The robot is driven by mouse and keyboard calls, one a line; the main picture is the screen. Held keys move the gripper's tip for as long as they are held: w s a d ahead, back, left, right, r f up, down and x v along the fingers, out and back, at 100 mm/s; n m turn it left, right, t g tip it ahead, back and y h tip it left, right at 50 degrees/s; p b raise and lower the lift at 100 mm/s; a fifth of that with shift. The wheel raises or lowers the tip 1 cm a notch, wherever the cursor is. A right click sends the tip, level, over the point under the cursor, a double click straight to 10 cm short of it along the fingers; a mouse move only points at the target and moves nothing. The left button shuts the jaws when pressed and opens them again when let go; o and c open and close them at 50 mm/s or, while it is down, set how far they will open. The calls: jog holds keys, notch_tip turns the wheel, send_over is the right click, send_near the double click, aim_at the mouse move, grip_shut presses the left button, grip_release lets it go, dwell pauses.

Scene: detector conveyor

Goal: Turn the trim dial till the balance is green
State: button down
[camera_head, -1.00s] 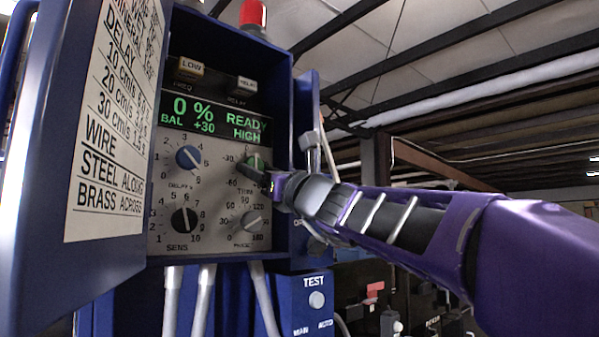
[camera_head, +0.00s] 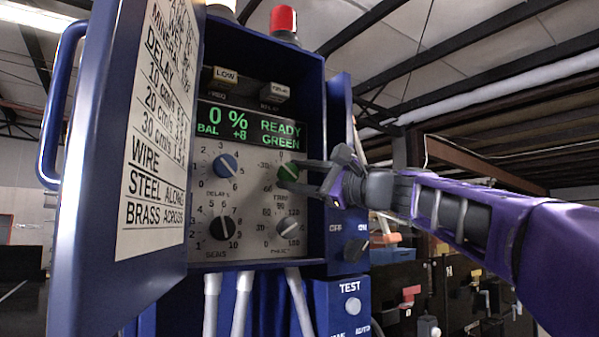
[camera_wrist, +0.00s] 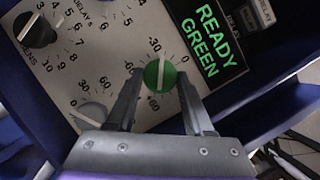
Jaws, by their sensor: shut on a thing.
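The green trim dial (camera_head: 289,171) is on the right of the grey control panel inside the blue cabinet. In the wrist view the dial (camera_wrist: 160,73) shows a pale pointer line, with the scale printed around it. My gripper (camera_head: 301,173) reaches in from the right and is shut on the trim dial, one finger on each side. The fingers also show in the wrist view (camera_wrist: 159,84). The display (camera_head: 248,127) reads 0 %, BAL +8, READY and GREEN in green letters.
A blue delay dial (camera_head: 224,165), a black sens dial (camera_head: 223,228) and a grey dial (camera_head: 289,227) sit close by on the panel. The open cabinet door (camera_head: 110,180) stands at left. A test box (camera_head: 341,300) is below right.

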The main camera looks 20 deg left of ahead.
jog(key=shift+r+n+g+p, duration=0.2)
jog(key=shift+n+g+p, duration=0.35)
jog(key=shift+n, duration=1.15)
jog(key=shift+c, duration=1.5)
grip_release()
jog(key=shift+f, duration=0.1)
jog(key=r+b+v, duration=0.1)
jog(key=b+v, duration=0.2)
jog(key=v, duration=1.4)
jog(key=shift+d, duration=0.25)
jog(key=shift+h, duration=0.3)
